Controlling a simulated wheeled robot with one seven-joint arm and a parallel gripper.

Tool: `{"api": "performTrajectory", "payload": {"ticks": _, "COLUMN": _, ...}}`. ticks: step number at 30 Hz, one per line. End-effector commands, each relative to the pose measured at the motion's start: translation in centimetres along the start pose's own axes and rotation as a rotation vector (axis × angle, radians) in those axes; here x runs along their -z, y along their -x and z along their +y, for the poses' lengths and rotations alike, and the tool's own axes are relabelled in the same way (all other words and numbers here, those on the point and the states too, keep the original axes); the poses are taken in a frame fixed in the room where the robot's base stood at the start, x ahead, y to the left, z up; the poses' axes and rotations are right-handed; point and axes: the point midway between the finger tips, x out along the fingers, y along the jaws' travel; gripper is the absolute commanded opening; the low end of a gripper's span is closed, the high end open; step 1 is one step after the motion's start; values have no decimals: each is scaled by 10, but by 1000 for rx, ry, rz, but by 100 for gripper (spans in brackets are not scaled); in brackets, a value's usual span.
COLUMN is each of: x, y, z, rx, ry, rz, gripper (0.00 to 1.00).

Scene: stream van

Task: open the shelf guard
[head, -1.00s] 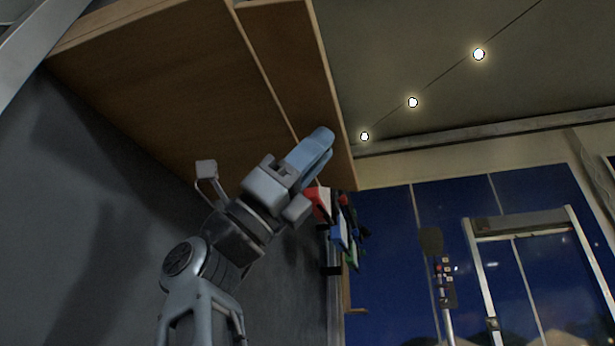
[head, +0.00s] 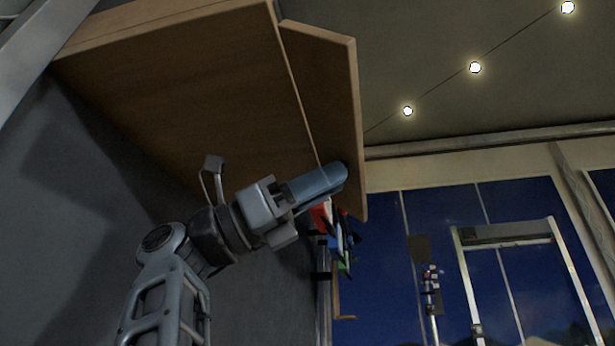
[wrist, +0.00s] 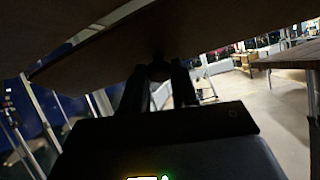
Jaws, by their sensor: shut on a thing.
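The shelf guard (head: 332,105) is a brown wooden panel along the front edge of a wooden shelf (head: 180,110), seen from below in the head view. It stands at an angle to the shelf, with a thin gap line between them. My gripper (head: 342,174) is at the guard's lower end, its bluish fingers against the panel's near side. In the wrist view the dark fingers (wrist: 158,80) close on a small dark part, perhaps a knob, under a broad dark panel (wrist: 130,40). The exact grip is too dark to see.
Several red, blue and green items (head: 335,230) hang on the wall just below my gripper. A dark grey wall (head: 80,180) lies to the left. A metal-framed door (head: 510,270) and blue panels stand at the right. The wrist view shows open floor (wrist: 255,110).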

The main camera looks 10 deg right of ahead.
Motion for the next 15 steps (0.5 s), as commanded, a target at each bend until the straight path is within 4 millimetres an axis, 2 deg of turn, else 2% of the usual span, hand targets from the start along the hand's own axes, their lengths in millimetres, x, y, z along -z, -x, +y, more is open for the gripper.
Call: {"api": "performTrajectory", "payload": {"ticks": 15, "x": 2, "y": -1, "z": 1, "rx": 19, "ry": -5, "rz": 82, "gripper": 0}}
